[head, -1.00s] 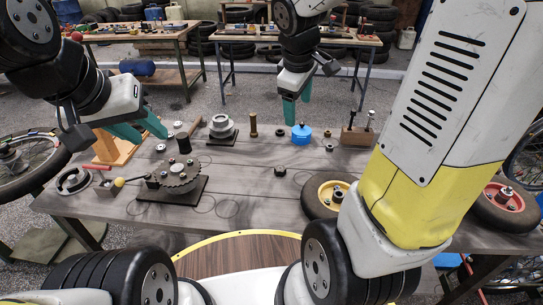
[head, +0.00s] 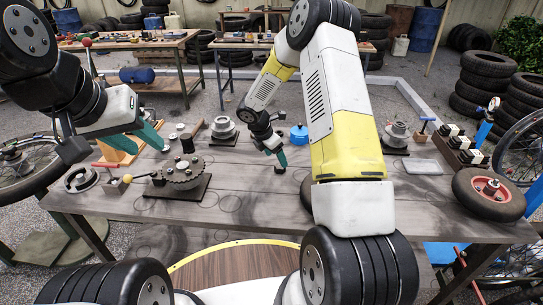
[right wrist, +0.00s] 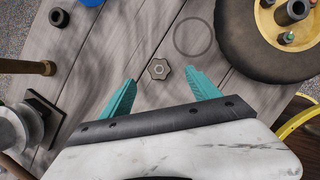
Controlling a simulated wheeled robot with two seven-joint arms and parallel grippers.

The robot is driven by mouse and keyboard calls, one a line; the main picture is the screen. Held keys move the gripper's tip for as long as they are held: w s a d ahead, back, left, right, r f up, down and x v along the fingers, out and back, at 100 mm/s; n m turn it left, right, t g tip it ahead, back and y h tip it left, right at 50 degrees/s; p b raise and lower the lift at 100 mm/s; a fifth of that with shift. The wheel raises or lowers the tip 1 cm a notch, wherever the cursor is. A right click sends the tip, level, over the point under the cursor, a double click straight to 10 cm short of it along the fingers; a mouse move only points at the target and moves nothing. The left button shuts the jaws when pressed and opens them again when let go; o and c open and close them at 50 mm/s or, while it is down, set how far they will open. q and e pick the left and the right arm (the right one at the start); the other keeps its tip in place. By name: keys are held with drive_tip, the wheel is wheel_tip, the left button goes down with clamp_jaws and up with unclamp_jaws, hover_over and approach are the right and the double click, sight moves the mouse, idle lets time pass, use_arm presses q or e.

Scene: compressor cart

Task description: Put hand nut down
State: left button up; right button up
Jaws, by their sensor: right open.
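The hand nut (right wrist: 159,69) is a small grey star-shaped knob lying on the table. In the right wrist view it lies between and just beyond the tips of my right gripper (right wrist: 161,77). Its teal fingers are spread apart and hold nothing. In the head view the hand nut (head: 280,170) is a small dark spot right by my right gripper's fingertips (head: 278,157). Whether the fingers touch the table is unclear. My left gripper (head: 146,141) is open and empty over the table's left side.
The grey table (head: 250,200) holds a geared plate (head: 182,174) left of the nut and a blue object (head: 299,134) behind it. A yellow-hubbed wheel (right wrist: 285,30) lies close on the right in the wrist view. A red-hubbed wheel (head: 489,192) lies at the table's right end.

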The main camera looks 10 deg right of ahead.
sight(280, 166)
drive_tip(key=x, duration=0.5)
drive_tip(key=shift+w+d+f, duration=0.1)
drive_tip(key=shift+w+f, duration=0.05)
drive_tip(key=shift+f, duration=0.15)
clamp_jaws()
